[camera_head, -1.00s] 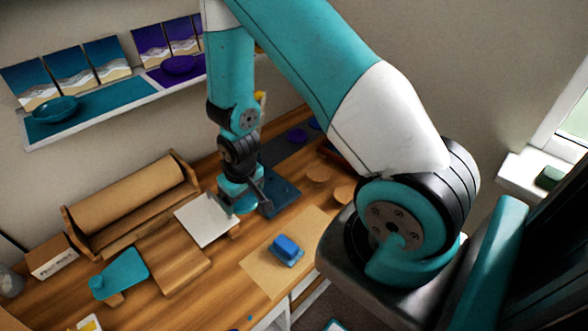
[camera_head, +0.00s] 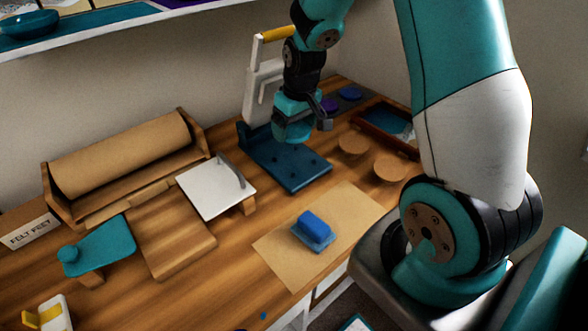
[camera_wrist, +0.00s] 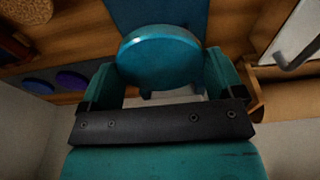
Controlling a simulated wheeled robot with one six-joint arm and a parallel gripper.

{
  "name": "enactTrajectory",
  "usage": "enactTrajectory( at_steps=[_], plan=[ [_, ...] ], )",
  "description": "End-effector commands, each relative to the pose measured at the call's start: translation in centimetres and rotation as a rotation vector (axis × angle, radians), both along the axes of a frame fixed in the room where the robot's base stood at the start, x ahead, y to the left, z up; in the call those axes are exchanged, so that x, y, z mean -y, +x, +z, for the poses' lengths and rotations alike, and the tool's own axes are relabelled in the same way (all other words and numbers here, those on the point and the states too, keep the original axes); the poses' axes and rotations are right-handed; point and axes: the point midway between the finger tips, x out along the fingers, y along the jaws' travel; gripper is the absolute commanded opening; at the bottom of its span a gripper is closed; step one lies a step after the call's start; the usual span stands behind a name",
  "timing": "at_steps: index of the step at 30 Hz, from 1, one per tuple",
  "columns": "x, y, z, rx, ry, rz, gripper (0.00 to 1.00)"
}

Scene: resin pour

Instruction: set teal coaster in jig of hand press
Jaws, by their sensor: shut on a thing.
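In the wrist view, the teal coaster (camera_wrist: 160,58) is a round glossy disc held between the two teal fingers of my gripper (camera_wrist: 162,80). In the head view, my gripper (camera_head: 296,130) hangs over the back part of the hand press's dark blue base (camera_head: 295,172). The coaster is hard to separate from the teal gripper there. The press has a white upright frame (camera_head: 254,98) and a yellow handle (camera_head: 278,34), just left of my wrist. The base also shows beyond the coaster in the wrist view (camera_wrist: 150,14). The jig itself cannot be made out.
Cork discs (camera_head: 390,167) and a brown tray (camera_head: 409,153) lie right of the press. Purple (camera_head: 328,104) and blue (camera_head: 350,93) discs lie behind. A white plate with a handle (camera_head: 210,192) stands left. A blue block (camera_head: 312,227) sits on brown paper (camera_head: 275,252) in front.

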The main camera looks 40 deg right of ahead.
Motion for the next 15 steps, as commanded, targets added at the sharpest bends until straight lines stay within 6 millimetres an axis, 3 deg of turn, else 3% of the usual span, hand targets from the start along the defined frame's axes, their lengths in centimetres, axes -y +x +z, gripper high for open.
enactTrajectory(
  at_steps=[3,15],
  plan=[
    [0.0,-0.2,-2.4,-0.008,0.003,0.001,0.63],
    [-0.1,-0.1,-7.8,-0.007,0.001,0.002,0.63]
  ],
)
